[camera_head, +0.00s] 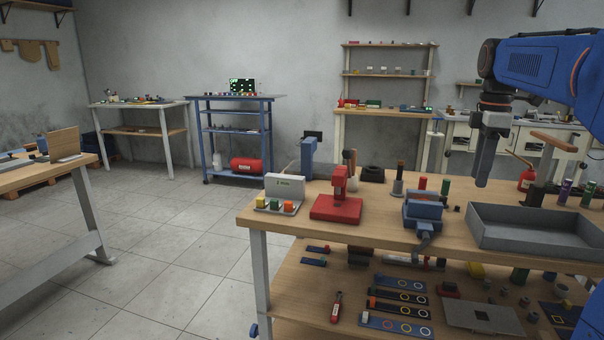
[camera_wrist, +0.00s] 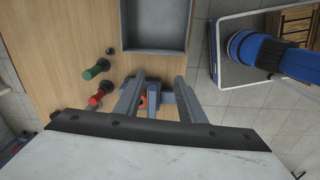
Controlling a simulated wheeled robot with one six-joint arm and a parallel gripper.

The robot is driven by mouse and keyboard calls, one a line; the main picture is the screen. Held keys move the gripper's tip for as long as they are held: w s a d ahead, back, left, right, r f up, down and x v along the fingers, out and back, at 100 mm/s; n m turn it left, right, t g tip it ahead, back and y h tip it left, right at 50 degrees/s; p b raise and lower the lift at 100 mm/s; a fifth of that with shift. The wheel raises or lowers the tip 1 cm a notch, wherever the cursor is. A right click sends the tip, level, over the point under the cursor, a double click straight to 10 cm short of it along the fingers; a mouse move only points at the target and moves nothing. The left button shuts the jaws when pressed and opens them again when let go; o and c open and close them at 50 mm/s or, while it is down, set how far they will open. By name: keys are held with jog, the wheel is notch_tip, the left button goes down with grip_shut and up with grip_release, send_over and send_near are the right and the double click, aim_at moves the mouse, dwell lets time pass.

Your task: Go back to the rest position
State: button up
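My gripper (camera_head: 483,182) hangs from my blue arm at the right of the head view. Its fingers point down above the workbench (camera_head: 290,216), near the back edge of the grey tray (camera_head: 545,249). In the wrist view my gripper (camera_wrist: 159,80) has its two fingers well apart, with nothing held between them. Through the gap I see a blue-grey device with a small orange part (camera_wrist: 143,98), lower down on the bench side. The fingertips look clear of the bench and tray.
On the bench stand a blue-grey vise (camera_head: 423,212), a red press-like tool (camera_head: 338,200) and a block holder (camera_head: 284,190). Open floor lies left of the bench.

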jog(key=s+a+f+m+t, duration=0.1)
jog(key=s+a+f+m, duration=0.3)
jog(key=s+f, duration=0.4)
jog(key=s+a+f+m+t, duration=0.2)
jog(key=s+a+f+m, duration=0.3)
jog(key=s+f, duration=0.3)
jog(key=s+a+f+m+t, duration=0.1)
jog(key=s+a+f+m, duration=0.3)
jog(key=s+f, duration=0.4)
jog(key=s+a, duration=0.1)
jog(key=s, duration=0.3)
jog(key=shift+s+f+m, duration=0.15)
jog(key=shift+f+m, duration=0.05)
jog(key=shift+m, duration=0.2)
